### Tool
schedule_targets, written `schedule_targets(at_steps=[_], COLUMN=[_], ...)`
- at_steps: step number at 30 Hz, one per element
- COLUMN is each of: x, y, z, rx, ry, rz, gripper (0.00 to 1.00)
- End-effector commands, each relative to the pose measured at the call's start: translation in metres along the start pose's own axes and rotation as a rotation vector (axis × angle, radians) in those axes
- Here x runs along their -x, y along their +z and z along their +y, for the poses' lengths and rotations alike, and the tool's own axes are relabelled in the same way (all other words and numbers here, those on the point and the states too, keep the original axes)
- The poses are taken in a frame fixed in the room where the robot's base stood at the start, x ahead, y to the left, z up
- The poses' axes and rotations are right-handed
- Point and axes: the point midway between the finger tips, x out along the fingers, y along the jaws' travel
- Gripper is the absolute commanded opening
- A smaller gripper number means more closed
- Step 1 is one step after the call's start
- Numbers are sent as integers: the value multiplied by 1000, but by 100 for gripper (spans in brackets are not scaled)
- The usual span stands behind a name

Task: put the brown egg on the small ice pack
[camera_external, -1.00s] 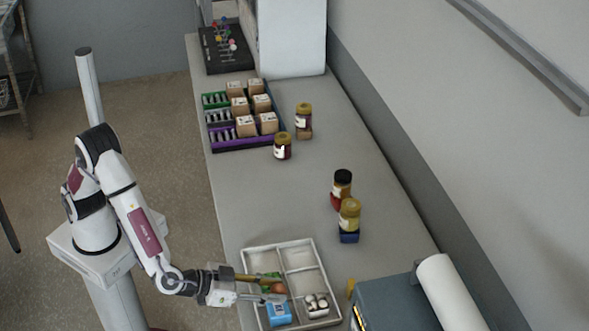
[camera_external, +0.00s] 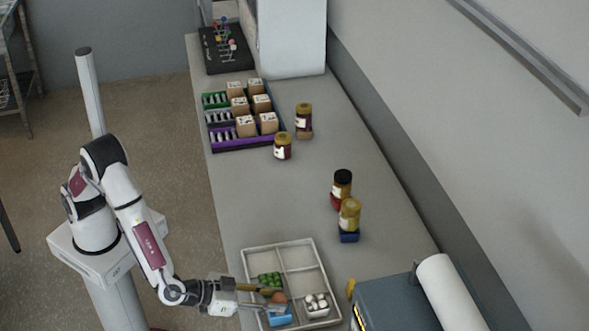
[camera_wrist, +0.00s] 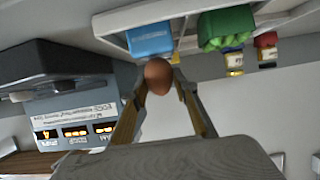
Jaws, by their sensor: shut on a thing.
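The brown egg (camera_external: 277,297) is held between the fingertips of my gripper (camera_external: 266,299), which is shut on it. In the wrist view the egg (camera_wrist: 158,76) sits between the two fingers, apart from the blue block behind it. That light-blue block (camera_external: 280,316), apparently the small ice pack, lies in the near-left compartment of the divided tray (camera_external: 243,262). It also shows in the wrist view (camera_wrist: 150,40). In the external view the egg overlaps the pack's upper edge; its height above the pack is hard to tell. My fingers hide part of the pack.
A green lumpy item (camera_external: 271,280) lies in the tray beside the blue pack. Several white rounded items (camera_external: 316,304) fill the near-right compartment. The far compartments look empty. A grey-blue machine (camera_external: 395,305) stands right of the tray. Jars (camera_external: 349,218) stand farther back.

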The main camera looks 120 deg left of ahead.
Motion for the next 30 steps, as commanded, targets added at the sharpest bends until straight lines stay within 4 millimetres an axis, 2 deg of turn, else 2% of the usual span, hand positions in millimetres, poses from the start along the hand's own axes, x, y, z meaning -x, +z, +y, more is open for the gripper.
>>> schedule_targets(at_steps=[8,9,10,11,26,30], x=[-1,-1,-1,-1,0,12], y=[3,3,3,3,-1,0], z=[0,0,0,0,0,1], rx=[-1,0,0,0,1,0], ry=[0,0,0,0,0,2], rz=[0,0,0,0,0,0], gripper=[17,36,44,45,45,45])
